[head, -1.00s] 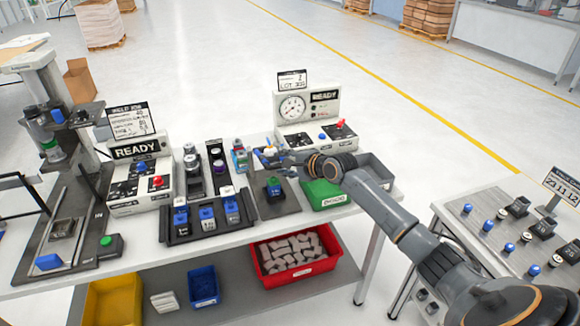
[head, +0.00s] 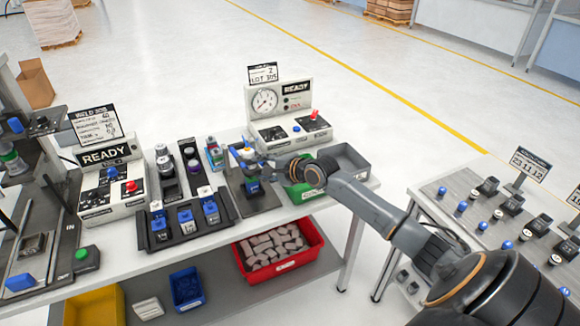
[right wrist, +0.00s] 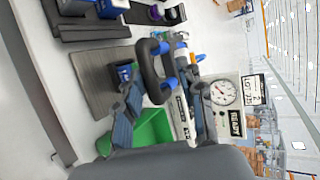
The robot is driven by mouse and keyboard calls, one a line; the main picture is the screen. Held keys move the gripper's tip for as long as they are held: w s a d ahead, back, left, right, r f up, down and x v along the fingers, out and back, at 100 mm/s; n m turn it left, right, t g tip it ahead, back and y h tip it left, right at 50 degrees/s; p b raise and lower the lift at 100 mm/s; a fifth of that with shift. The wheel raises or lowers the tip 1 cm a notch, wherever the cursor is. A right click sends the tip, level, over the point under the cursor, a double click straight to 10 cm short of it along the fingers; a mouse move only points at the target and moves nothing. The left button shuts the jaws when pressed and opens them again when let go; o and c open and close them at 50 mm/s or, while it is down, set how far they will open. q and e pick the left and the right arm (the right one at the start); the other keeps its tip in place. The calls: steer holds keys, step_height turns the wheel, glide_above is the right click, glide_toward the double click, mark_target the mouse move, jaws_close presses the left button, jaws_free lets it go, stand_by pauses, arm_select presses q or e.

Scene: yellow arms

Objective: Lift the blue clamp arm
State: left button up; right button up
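The blue clamp arm (head: 246,154) shows at a small fixture with a dark base plate (head: 262,203), right of the middle of the bench. My right gripper (head: 262,165) is right beside it and partly hides it. In the right wrist view the two fingers of my right gripper (right wrist: 165,92) are spread apart. A dark loop-shaped part (right wrist: 152,70) and blue pieces (right wrist: 200,58) show near the fingertips. Contact with the clamp cannot be told. A dark blue block (head: 253,187) sits on the fixture below. My left gripper is not in view.
A gauge box (head: 280,110) stands behind the fixture. A green bin (head: 300,193) and a grey tray (head: 345,160) lie to its right, under my right arm. A rack of blue-topped blocks (head: 186,240) is at the left. A red bin (head: 311,253) stands on the lower shelf.

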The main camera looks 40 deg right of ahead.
steer(key=p+v, duration=0.8)
steer(key=v, duration=0.6)
steer(key=shift+s+f, duration=0.2)
steer(key=shift+s, duration=0.1)
stand_by(0.5)
stand_by(0.6)
